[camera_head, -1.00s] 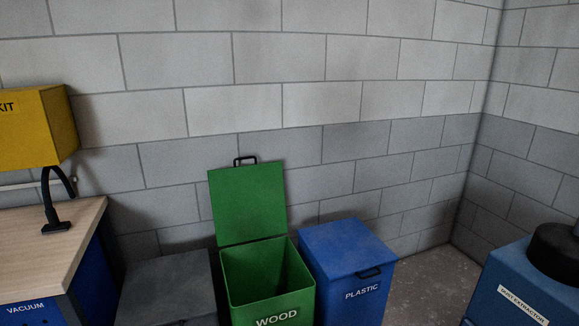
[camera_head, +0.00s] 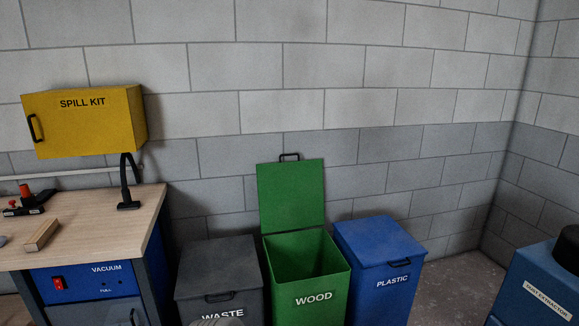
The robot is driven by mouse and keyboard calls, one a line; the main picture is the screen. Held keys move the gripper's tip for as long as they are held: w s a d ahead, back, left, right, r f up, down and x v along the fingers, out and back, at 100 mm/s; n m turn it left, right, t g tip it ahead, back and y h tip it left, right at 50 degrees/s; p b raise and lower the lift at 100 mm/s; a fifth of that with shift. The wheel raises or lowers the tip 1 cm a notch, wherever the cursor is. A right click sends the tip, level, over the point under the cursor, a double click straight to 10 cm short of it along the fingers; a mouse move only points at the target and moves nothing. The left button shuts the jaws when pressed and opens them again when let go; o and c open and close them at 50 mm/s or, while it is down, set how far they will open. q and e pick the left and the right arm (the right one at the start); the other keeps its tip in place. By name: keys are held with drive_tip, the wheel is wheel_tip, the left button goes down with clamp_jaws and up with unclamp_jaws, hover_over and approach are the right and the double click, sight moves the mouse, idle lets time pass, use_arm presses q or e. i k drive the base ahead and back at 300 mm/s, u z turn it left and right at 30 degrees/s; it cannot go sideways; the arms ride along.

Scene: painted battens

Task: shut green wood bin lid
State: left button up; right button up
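The green wood bin (camera_head: 314,292) stands on the floor against the grey block wall, labelled WOOD. Its green lid (camera_head: 291,194) is open and stands upright at the back of the bin, leaning near the wall. A black handle (camera_head: 289,157) is on the lid's top edge. The inside of the bin is visible and dark; I see nothing in it. Neither of my grippers can be made out; a small grey rounded shape at the bottom edge in front of the grey bin is too cut off to identify.
A grey WASTE bin (camera_head: 218,274) stands left of the green bin and a blue PLASTIC bin (camera_head: 381,255) right, both lids shut. A workbench (camera_head: 90,220) is at left under a yellow spill kit box (camera_head: 90,120). A blue dust extractor (camera_head: 540,285) stands at right; bare floor lies before it.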

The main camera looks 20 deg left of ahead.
sight(291, 194)
drive_tip(key=u, duration=1.1)
drive_tip(key=i, duration=0.15)
drive_tip(key=z, duration=0.4)
